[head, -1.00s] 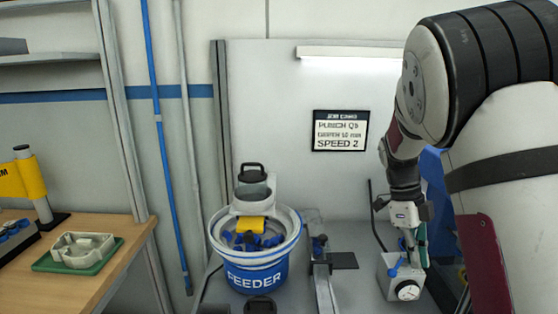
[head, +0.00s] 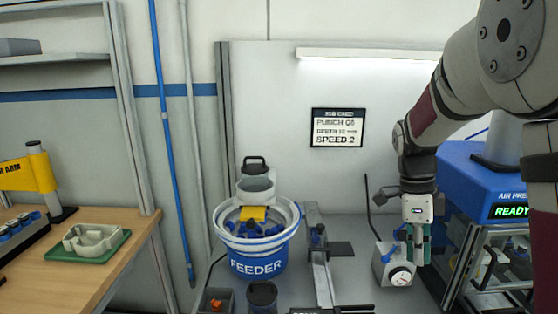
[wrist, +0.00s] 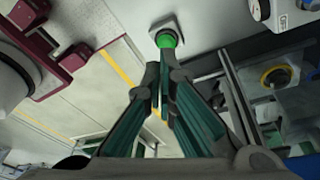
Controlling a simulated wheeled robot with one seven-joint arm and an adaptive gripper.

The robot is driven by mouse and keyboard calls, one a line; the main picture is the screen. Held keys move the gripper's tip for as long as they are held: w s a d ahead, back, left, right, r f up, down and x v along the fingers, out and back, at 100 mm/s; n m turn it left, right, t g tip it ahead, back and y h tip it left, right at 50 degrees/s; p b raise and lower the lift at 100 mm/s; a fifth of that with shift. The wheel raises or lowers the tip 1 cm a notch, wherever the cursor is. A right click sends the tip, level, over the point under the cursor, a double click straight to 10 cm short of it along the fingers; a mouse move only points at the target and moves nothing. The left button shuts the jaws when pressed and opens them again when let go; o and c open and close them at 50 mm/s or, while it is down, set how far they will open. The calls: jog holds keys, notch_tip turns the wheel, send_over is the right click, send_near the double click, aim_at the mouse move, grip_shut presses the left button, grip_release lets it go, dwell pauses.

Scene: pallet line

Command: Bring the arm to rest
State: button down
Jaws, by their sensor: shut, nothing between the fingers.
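My arm reaches in from the upper right of the head view and hangs down on the right. My gripper (head: 420,258) points downward there, its green-lined fingers shut and empty. It appears beside and partly in front of the small grey box with a round dial (head: 399,277); whether they touch I cannot tell. In the wrist view my gripper's fingers (wrist: 163,72) come together at the tips, with nothing between them. A green round part on a pale square base (wrist: 166,38) shows just beyond the tips.
The blue press (head: 484,185) with a lit READY display stands close on the right. The FEEDER bucket (head: 257,263), a grey rail (head: 322,272) and a dark cup (head: 262,295) are to the left. A wooden table (head: 112,258) holds a green tray (head: 112,250) at far left.

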jog(key=s+a+r+n+t+y, duration=0.1)
jog(key=s+a+r+n+t, duration=0.2)
jog(key=s+n, duration=0.7)
jog(key=s+a+r+n+t, duration=0.4)
jog(key=s+a+r+n, duration=0.1)
jog(key=s+n, duration=0.6)
jog(key=shift+a+r+n+y, duration=0.4)
jog(key=shift+a+n, duration=0.2)
jog(key=shift+n, duration=0.8)
jog(key=shift+s, duration=0.1)
